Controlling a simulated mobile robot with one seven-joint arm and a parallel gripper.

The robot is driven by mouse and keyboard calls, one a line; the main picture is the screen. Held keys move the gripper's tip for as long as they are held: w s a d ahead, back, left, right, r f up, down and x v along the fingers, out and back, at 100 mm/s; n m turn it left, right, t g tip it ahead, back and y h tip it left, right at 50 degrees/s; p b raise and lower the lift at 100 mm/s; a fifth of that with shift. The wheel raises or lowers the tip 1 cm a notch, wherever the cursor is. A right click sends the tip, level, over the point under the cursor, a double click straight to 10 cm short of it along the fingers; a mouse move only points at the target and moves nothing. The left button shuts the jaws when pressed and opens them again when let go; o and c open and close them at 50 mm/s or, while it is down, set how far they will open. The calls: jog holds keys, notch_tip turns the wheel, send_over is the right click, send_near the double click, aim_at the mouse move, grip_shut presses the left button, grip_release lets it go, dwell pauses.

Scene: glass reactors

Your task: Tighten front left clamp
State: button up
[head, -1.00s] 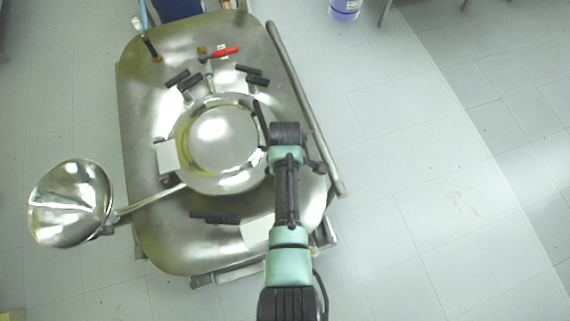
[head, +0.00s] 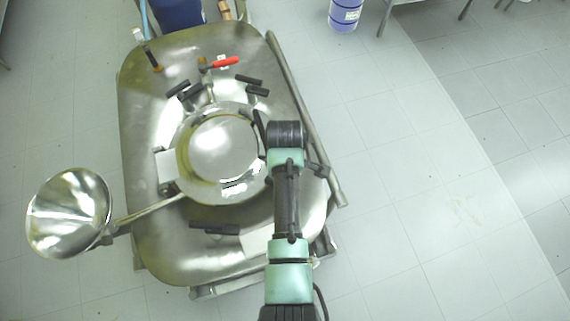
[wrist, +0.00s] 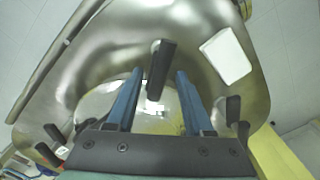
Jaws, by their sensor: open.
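The steel reactor top (head: 165,245) has a round lid (head: 222,148) with black clamp handles around it. One black handle pair (head: 214,228) lies at the lower left, another (head: 184,90) at the upper left and a third (head: 252,85) at the upper right. I cannot tell for sure which is the front left clamp. In the wrist view my gripper (wrist: 160,74) is open, its two blue fingers apart. A black clamp handle (wrist: 158,62) shows between the fingertips, apart from both; its depth is unclear.
A steel funnel (head: 68,213) on a rod juts out at the left. A red valve handle (head: 225,62) is at the back of the vessel. A rail (head: 305,115) runs along its right side. The floor (head: 410,190) to the right is clear.

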notch_tip(320, 180, up, 9)
jog(key=b, duration=0.1)
dwell(0.7)
jog(key=w+r+m+t+b, duration=0.25)
jog(key=w+r+t, duration=0.35)
jog(key=w+r, duration=0.3)
jog(key=w+r+m+t+b, duration=0.1)
jog(key=w+r+m+t, duration=0.35)
jog(key=r, duration=0.75)
notch_tip(320, 180, up, 19)
jog(key=m+t+b, duration=0.2)
jog(key=t, duration=0.7)
jog(key=s+r+m+t+b, duration=0.2)
jog(key=s+r+t, duration=0.6)
jog(key=s+r, duration=0.7)
notch_tip(320, 180, up, 2)
jog(key=shift+r+m, duration=0.1)
jog(key=shift+m, duration=0.8)
